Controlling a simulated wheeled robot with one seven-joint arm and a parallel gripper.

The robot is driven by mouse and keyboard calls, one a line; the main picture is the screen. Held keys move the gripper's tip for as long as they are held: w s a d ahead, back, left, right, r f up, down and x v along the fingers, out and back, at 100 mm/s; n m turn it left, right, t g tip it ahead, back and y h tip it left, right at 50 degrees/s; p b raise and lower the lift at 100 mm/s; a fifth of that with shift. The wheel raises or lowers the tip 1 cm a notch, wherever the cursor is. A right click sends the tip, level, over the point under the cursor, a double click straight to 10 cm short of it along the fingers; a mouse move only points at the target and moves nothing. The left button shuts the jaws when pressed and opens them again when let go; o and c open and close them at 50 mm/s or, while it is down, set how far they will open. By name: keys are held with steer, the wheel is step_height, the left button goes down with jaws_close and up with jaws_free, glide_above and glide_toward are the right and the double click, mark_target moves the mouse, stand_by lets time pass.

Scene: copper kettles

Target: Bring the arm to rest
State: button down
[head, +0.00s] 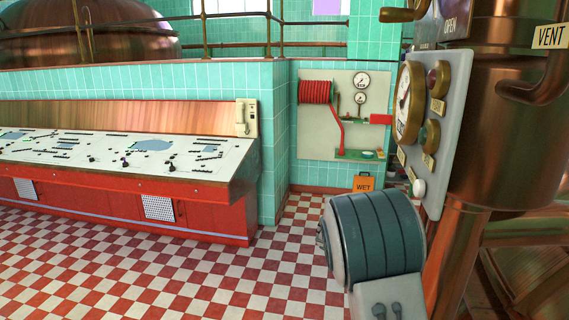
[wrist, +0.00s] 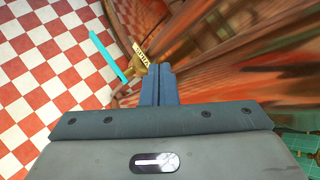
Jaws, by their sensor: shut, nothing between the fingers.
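My gripper (wrist: 158,70) shows in the wrist view, with its two blue-grey fingers pressed together and nothing between them. The fingers point toward a small brass fitting (wrist: 136,71) that bears a cream label (wrist: 141,54); the label's text is too small to read. I cannot tell whether the fingertips touch it. In the head view my arm shows at the lower right, beside the copper column (head: 497,140), and the gripper itself is out of sight there.
A grey panel (head: 436,165) with a gauge and coloured knobs stands close to my arm. A red control desk (head: 110,200) is at the left. An orange WET sign (head: 363,183) stands by the back wall. The checkered floor (head: 200,270) is clear. A cyan bar (wrist: 107,55) lies near the fingers.

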steer(key=s+a+r+m+y, duration=0.2)
steer(key=s+a+m+y, duration=0.1)
steer(key=s+m, duration=0.6)
steer(key=s+a+r+m+y, duration=0.3)
steer(key=s+a+m, duration=0.1)
steer(key=s+m, duration=0.6)
steer(key=s+a+r+m+y, duration=0.3)
steer(key=s+m, duration=0.6)
steer(key=s, duration=0.3)
steer(key=shift+a+m+t, duration=0.4)
steer(key=shift+a, duration=0.45)
